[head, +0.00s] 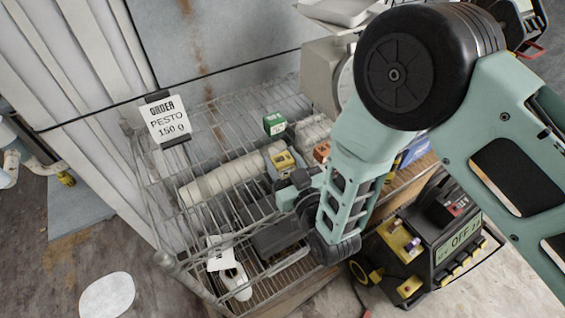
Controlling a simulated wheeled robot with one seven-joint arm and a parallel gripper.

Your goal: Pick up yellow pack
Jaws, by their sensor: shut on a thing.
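The yellow pack (283,160) is a small box with a pale label on its front, over the upper wire shelf of the rack. My gripper (284,172) reaches in from the right and is shut on the yellow pack at its near side. The fingertips are small and dark here, and the pack's lower part is partly hidden by them. I cannot tell whether the pack still touches the shelf.
A green pack (274,123) stands behind, and an orange pack (322,151) stands right, close to my arm. A long pale roll (222,178) lies to the left. An order sign (167,121) reads "PESTO 150 g". A dark machine (440,235) stands at lower right.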

